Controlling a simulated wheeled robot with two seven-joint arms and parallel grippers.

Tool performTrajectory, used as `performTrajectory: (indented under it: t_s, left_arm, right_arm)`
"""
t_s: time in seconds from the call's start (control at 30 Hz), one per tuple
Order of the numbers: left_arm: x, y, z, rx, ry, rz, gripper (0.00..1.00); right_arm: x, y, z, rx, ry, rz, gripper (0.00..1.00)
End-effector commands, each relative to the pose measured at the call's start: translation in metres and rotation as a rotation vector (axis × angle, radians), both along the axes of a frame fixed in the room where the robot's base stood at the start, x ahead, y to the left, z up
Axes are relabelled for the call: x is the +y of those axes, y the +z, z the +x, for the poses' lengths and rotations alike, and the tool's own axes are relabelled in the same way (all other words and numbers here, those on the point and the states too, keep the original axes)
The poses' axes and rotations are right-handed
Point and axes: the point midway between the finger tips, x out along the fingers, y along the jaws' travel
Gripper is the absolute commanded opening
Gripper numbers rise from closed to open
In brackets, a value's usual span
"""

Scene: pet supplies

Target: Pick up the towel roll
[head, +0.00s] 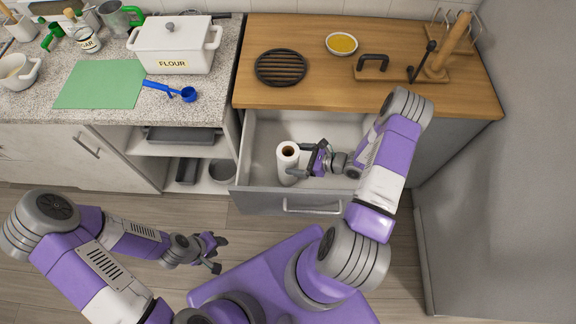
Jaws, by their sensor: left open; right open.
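The towel roll (287,165) is white with a brown core and stands upright in the open drawer (259,195), toward its left side. My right gripper (299,162) reaches into the drawer from the right. Its open fingers are at the roll's right side, and one finger overlaps the roll in the picture. I cannot tell whether they touch it. My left gripper (219,255) is open and empty, low in front of the cabinets, left of the drawer.
A wooden counter (300,35) above the drawer holds a black trivet (281,67), a bowl (341,44) and a wooden stand (450,45). The left counter holds a flour box (172,45), green mat (100,84) and blue scoop (172,91). A grey panel (500,220) stands at right.

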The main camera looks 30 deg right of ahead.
Motion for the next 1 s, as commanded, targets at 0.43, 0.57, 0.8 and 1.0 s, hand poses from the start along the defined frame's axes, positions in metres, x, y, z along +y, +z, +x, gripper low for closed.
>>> performTrajectory:
  t_s: [0.43, 0.57, 0.8, 1.0]
  left_arm:
    - [0.000, -0.001, 0.000, 0.000, 0.000, 0.000, 0.43]
    - [0.000, -0.001, 0.000, 0.000, 0.000, 0.000, 0.43]
    - [0.000, -0.001, 0.000, 0.000, 0.000, 0.000, 0.43]
    - [0.000, -0.002, 0.000, 0.000, 0.000, 0.000, 0.43]
  right_arm:
    - [0.023, -0.016, 0.030, 0.000, -0.001, 0.000, 1.00]
    - [0.023, -0.016, 0.030, 0.000, -0.001, 0.000, 0.95]
    - [0.023, -0.016, 0.030, 0.000, -0.001, 0.000, 0.59]
    - [0.023, -0.016, 0.030, 0.000, -0.001, 0.000, 0.38]
